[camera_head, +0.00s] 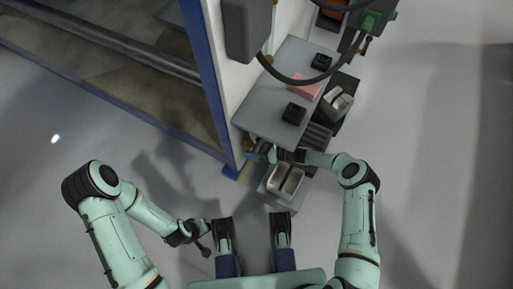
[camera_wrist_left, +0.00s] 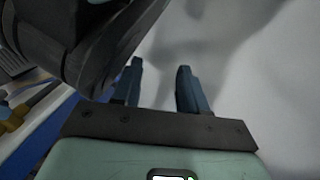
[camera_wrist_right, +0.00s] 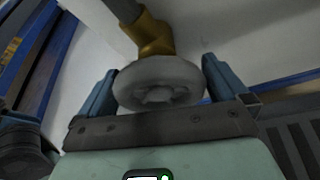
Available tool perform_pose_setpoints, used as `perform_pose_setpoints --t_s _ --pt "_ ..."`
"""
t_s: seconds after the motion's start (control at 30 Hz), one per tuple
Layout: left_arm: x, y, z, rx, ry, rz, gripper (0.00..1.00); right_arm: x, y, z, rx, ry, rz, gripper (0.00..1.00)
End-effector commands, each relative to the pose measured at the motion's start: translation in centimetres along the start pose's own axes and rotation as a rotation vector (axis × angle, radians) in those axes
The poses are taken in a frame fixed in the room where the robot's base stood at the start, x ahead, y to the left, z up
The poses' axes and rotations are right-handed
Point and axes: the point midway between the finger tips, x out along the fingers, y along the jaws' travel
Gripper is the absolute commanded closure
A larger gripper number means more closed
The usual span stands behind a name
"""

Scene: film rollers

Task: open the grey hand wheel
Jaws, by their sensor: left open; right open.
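The grey hand wheel (camera_wrist_right: 158,84) shows in the right wrist view, a round wheel on a brass valve body (camera_wrist_right: 150,35) with a grey pipe. My right gripper (camera_wrist_right: 159,70) is open, with one blue finger on each side of the wheel. I cannot tell whether either finger touches the rim. In the head view my right gripper (camera_head: 272,153) is beside the front edge of the grey shelf, and the wheel cannot be made out there. My left gripper (camera_wrist_left: 160,68) is open and empty over the floor, and it shows low in the head view (camera_head: 204,245).
A grey shelf (camera_head: 262,112) with black blocks (camera_head: 293,113) and a pink block (camera_head: 304,87) stands above the right gripper. A metal bin (camera_head: 286,182) is close below it. A blue post (camera_head: 211,85) and white panel stand left. Floor at right is clear.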

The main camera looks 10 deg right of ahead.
Motion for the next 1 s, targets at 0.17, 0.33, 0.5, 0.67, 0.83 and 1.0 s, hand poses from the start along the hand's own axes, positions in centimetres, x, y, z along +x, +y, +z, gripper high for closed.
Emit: perform_pose_setpoints --t_s 0.17,0.33,0.5,0.67,0.83,1.0 --pt "0.0 -0.1 0.1 -0.002 -0.003 -0.001 0.57 0.1 0.0 0.0 0.001 0.0 0.0 0.0" --pt "0.0 -0.1 0.1 -0.001 -0.002 -0.001 0.57 0.1 0.0 0.0 0.0 0.0 0.0 0.26" --pt "0.0 0.0 0.1 -0.001 -0.001 -0.001 0.57 0.1 0.0 0.0 0.0 0.0 0.0 0.41" --pt "-0.3 0.2 -0.2 0.001 0.008 0.003 0.57 0.1 0.1 0.0 -0.018 0.0 -0.007 0.41" --pt "-1.2 1.1 -1.2 0.011 0.043 0.02 0.57 0.0 0.1 0.0 -0.08 0.0 -0.035 0.41" --pt "-2.8 2.5 -2.9 0.026 0.104 0.046 0.57 -0.1 0.1 0.1 -0.185 0.0 -0.08 0.41"
